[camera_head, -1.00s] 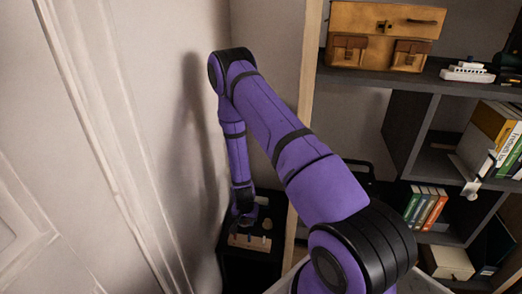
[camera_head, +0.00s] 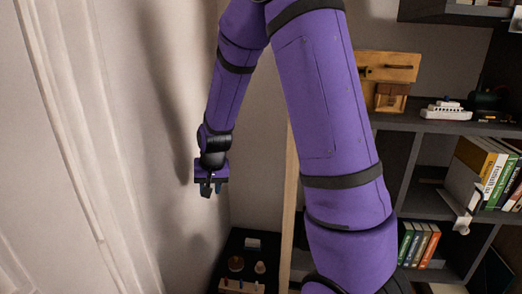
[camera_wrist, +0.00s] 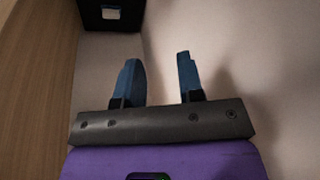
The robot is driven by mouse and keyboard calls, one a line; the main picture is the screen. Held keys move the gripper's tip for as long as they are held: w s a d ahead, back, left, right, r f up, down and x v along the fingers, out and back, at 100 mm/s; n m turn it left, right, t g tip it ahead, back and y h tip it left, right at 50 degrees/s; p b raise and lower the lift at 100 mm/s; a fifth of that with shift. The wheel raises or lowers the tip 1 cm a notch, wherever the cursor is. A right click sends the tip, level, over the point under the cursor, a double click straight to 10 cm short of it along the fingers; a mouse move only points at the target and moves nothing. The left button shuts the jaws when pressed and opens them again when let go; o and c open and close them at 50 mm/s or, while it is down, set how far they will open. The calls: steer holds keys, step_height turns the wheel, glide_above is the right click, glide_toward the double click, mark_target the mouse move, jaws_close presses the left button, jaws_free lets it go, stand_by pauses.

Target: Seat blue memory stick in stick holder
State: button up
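My gripper (camera_head: 211,190) is raised in front of the pale wall, well above the small black table (camera_head: 222,270). In the wrist view its two blue-tipped fingers (camera_wrist: 159,62) stand apart with nothing between them. A light wooden block (camera_head: 236,288), which looks like the stick holder, is at the bottom edge of the head view on the black table, partly cut off. Small upright pieces stand on it; they are too small for me to tell which is the blue memory stick or how deep it sits.
A brown round item (camera_head: 236,264), a small pale piece (camera_head: 260,267) and a white block (camera_head: 252,243) are on the black table. A wooden post (camera_head: 290,215) and a dark shelf (camera_head: 425,205) with books stand to the right. The pale wall is close behind my gripper.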

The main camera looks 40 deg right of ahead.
steer(key=s+a+r+n+t, duration=0.1)
steer(key=s+a+r+n, duration=0.1)
steer(key=s+r, duration=0.75)
steer(key=s+a+r+n+t, duration=0.1)
steer(key=s+a+r+n, duration=0.1)
steer(key=s+r, duration=0.7)
steer(key=s+r+n, duration=0.1)
steer(key=s+r, duration=0.3)
steer(key=s, duration=0.5)
steer(key=shift+s+a+r+n, duration=0.15)
steer(key=shift+s+a+n, duration=0.05)
steer(key=shift+a+n, duration=0.25)
